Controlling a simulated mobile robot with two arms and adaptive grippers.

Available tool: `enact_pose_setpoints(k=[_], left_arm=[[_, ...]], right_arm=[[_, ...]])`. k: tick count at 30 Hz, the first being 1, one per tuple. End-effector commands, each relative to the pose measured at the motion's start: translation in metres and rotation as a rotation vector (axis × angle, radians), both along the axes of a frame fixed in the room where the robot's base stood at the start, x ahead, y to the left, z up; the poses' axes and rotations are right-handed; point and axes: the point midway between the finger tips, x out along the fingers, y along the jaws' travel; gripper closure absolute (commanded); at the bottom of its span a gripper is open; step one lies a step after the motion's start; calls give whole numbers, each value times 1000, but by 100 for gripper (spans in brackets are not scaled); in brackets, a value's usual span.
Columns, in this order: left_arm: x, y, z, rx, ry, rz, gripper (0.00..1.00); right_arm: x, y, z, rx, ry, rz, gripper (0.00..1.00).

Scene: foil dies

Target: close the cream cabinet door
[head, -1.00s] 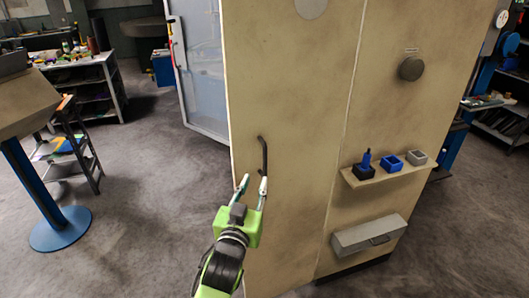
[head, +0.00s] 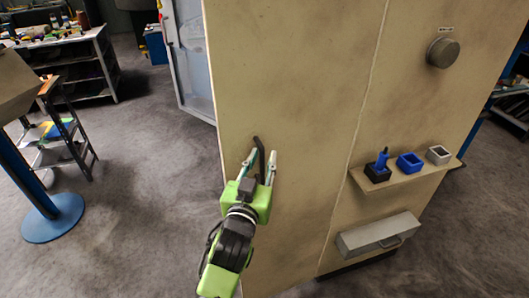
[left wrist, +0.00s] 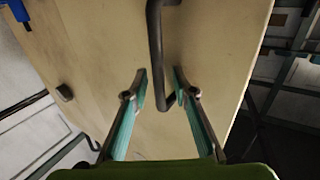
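The cream cabinet door (head: 300,90) is a tall, scuffed panel in the middle of the head view. Its dark bar handle (head: 258,141) sits near the left edge, and in the left wrist view the handle (left wrist: 155,35) runs down the middle. The door looks about in line with the panel right of the light seam; I cannot tell if a gap remains. My left gripper (head: 263,156) is open at the handle. In the left wrist view its fingertips (left wrist: 160,76) stand on either side of the handle's lower end, apart from it. My right gripper is out of view.
Right of the seam are a round grey knob (head: 443,53), a small shelf (head: 410,177) with blue and grey items, and a grey box (head: 378,236). A pale glazed door (head: 190,60) stands behind, left. A blue-based stand (head: 52,218) is at left. Grey floor is open between.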

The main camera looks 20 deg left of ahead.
Motion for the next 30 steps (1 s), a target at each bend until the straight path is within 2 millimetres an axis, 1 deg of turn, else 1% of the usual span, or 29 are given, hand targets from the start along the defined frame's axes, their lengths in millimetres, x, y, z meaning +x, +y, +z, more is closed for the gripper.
enact_pose_setpoints(k=[1,3,8,9,11,12,23,30], left_arm=[[0,0,0,0,0,0,75],[-1,0,0,0,1,0,75],[0,0,0,0,1,0,75],[0,0,0,0,1,0,80],[0,0,0,0,0,0,96],[0,0,0,0,1,0,100],[2,3,0,2,1,-11,100],[16,17,1,8,0,-66,100]], right_arm=[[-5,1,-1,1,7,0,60],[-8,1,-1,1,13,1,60],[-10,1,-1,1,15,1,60],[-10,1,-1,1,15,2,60],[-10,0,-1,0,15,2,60],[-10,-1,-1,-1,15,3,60],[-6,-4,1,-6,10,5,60],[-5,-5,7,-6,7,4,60]])
